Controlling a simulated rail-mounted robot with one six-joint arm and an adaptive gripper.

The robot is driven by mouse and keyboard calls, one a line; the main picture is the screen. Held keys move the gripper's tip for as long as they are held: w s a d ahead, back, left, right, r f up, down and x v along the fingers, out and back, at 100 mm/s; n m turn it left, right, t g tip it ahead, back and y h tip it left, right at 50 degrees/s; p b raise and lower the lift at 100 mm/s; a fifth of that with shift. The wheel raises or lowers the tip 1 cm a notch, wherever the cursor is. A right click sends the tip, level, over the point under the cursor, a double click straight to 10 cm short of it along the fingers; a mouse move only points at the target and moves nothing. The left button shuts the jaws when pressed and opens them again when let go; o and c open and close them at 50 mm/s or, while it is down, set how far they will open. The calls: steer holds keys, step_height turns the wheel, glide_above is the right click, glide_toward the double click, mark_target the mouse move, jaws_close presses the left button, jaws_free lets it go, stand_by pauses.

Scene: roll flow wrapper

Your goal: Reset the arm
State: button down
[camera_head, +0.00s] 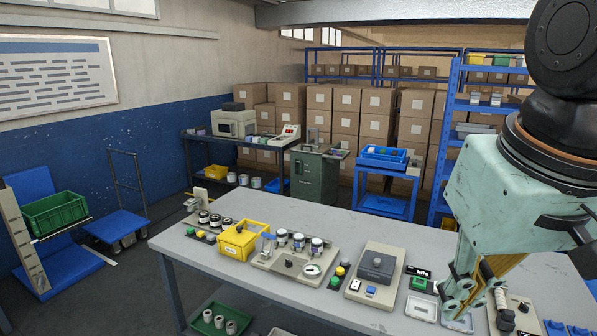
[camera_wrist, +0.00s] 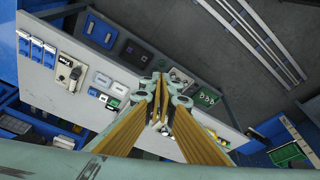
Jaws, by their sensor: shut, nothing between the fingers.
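My gripper (camera_head: 460,305) hangs at the right of the head view, above the right part of the grey table (camera_head: 200,255). Its fingers point down and are closed together with nothing between them. In the wrist view my gripper (camera_wrist: 158,122) also shows with its fingertips meeting, and the table (camera_wrist: 50,90) lies beyond them. The upper part of my arm fills the right edge of the head view.
The table carries a yellow bin (camera_head: 238,241), a beige panel with jars (camera_head: 285,262), a grey device (camera_head: 375,270) and a white tray (camera_head: 421,308) close to my gripper. Behind stand a green cabinet (camera_head: 315,175), blue shelving (camera_head: 450,130) and stacked cartons (camera_head: 345,122).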

steer(key=s+f, duration=0.2)
steer(key=s, duration=0.5)
steer(key=shift+s+f+b, duration=0.2)
steer(key=shift+s+b, duration=0.15)
steer(key=shift+b, duration=0.05)
steer(key=c, duration=3.4)
jaws_free()
